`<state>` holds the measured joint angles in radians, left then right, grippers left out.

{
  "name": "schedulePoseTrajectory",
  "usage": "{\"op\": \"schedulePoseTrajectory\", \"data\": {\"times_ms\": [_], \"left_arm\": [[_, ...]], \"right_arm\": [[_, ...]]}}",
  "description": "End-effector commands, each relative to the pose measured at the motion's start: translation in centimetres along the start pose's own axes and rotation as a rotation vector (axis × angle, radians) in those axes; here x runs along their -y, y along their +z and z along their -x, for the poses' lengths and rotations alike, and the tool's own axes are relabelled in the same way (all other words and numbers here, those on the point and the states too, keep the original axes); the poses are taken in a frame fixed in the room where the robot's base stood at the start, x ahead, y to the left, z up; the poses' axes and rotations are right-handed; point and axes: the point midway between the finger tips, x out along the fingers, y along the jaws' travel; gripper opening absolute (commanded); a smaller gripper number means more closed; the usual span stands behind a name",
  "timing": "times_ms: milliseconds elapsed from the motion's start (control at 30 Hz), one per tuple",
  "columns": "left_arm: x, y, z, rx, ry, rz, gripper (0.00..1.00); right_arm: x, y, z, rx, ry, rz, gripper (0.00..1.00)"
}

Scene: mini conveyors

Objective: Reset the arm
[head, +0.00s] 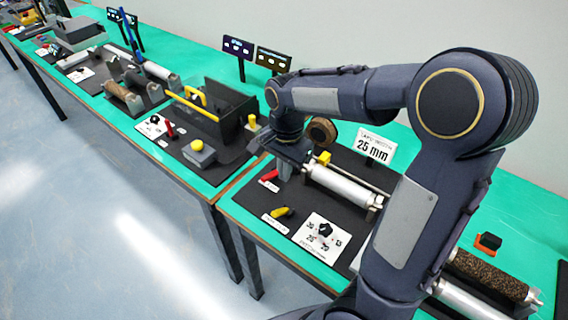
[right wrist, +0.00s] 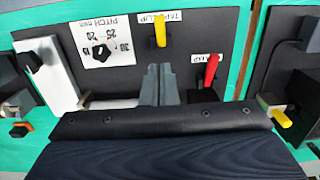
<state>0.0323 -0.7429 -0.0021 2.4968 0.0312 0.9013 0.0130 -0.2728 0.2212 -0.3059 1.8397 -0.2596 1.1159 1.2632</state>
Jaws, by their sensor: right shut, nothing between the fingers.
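My right arm comes in from the right of the head view and reaches over the conveyor station with the "25 mm" sign (head: 372,146). My right gripper (head: 285,170) is over this station's black panel, near the red lever (head: 269,175) and the roller (head: 343,186). I cannot tell the gap between fingertips and panel. My left gripper is not in view.
A white dial plate (head: 322,235) with a black knob lies at the panel's front. Another station with a yellow handle (head: 196,98) stands left, past a gap between tables. A brown roller (head: 490,274) lies to the right. The floor (head: 80,200) in front is clear.

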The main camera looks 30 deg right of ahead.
Motion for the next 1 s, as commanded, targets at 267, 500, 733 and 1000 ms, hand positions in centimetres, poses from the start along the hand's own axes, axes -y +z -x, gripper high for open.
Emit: {"op": "schedulePoseTrajectory", "data": {"times_ms": [267,500,733,1000], "left_arm": [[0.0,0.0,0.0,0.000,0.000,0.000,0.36],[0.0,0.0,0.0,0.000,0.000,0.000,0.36],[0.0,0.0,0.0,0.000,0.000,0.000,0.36],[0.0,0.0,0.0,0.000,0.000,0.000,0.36]], "right_arm": [[0.0,0.3,1.9,-0.001,0.000,0.001,0.00],[-0.9,0.6,2.4,0.018,-0.034,0.046,0.00],[-6.2,3.8,4.3,0.056,-0.251,0.362,0.00],[-11.8,8.7,4.5,-0.099,-0.496,0.791,0.00]]}}
